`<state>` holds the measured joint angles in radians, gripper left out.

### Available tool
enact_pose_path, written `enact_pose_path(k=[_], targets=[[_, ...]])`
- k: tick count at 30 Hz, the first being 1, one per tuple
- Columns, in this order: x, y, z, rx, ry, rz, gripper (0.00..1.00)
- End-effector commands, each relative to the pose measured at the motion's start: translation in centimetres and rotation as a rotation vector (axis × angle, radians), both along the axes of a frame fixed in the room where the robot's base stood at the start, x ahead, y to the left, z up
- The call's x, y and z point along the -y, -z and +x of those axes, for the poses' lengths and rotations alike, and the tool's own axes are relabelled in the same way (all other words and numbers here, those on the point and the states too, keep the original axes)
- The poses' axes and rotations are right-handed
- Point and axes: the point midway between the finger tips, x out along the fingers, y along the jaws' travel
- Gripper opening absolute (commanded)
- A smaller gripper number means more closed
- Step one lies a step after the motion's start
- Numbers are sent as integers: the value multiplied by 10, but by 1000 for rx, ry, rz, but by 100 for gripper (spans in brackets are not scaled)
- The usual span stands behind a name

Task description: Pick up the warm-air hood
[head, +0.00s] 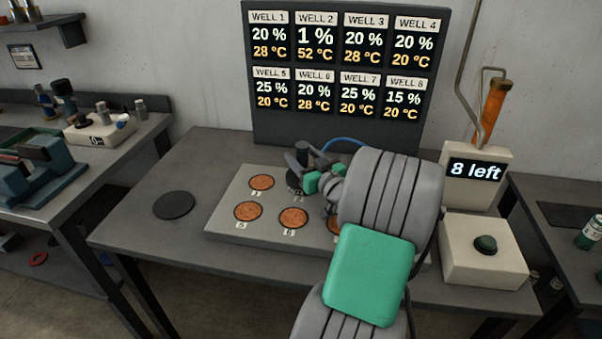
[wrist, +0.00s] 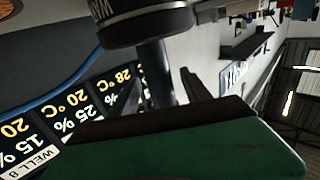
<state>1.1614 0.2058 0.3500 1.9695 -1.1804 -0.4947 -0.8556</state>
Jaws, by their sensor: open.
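The warm-air hood is a dark cylinder with a black upright handle (head: 303,153). It stands at the well 2 spot on the grey well plate (head: 222,226) in the head view, partly hidden by my gripper (head: 309,180). In the wrist view, the hood (wrist: 150,22) fills the top, with part of a "WARM" label and its stem below.
A black round pad (head: 174,205) lies bare on the table, left of the plate. The well display (head: 345,75) behind reads 1 % and 52 °C for well 2. A box reading "8 left" (head: 477,170) and a button box (head: 485,250) stand right. A blue cable (head: 345,141) runs behind the hood.

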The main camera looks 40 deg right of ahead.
Motion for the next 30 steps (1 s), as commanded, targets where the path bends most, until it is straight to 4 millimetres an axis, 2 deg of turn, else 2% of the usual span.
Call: enact_pose_path(k=[1, 4, 12, 30], targets=[[0, -6, 10, 0, -5, 1, 56], [3, -3, 24, -1, -4, 0, 56], [3, -1, 28, -1, -3, 1, 54], [3, -1, 28, -1, -4, 1, 5]])
